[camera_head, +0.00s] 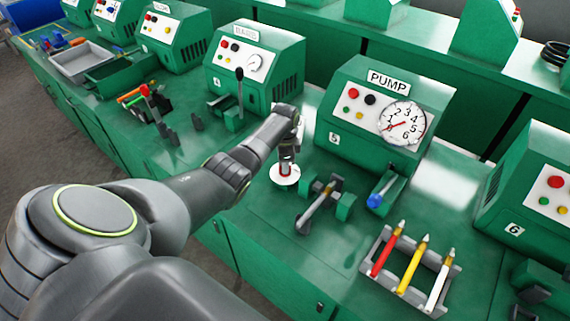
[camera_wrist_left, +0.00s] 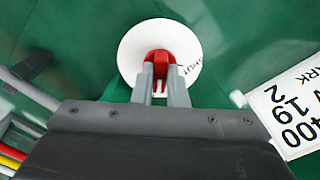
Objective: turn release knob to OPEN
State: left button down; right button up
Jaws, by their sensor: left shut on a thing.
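The release knob is red (camera_wrist_left: 159,58) and sits on a round white dial plate (camera_wrist_left: 131,50). The lettering "SHUT" shows on the plate, right of the knob; no "OPEN" mark can be read. My left gripper (camera_wrist_left: 160,90) is shut on the knob, one grey finger on each side. In the head view the left gripper (camera_head: 287,152) points down at the knob, and the white plate (camera_head: 285,180) shows on the green bench below it. The pump (camera_head: 365,115) stands behind, with a white gauge (camera_head: 403,122). My right gripper is not in view.
A grey lever in a green clamp (camera_head: 318,205) stands just right of the dial. A blue-tipped handle (camera_head: 376,200) is farther right. A rack (camera_head: 372,246) holds red, yellow and white pens. More green machines line the bench. A white label (camera_wrist_left: 290,115) shows in the wrist view.

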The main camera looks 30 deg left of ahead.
pick_arm(q)
jog(key=shift+r, duration=0.1)
jog(key=c, duration=1.4)
grip_release()
jog(key=shift+c, duration=0.2)
notch_tip(320, 180, up, 17)
jog(key=b, duration=0.1)
jog(key=shift+r+b, duration=0.2)
jog(key=shift+b, duration=0.1)
jog(key=shift+f, duration=0.15)
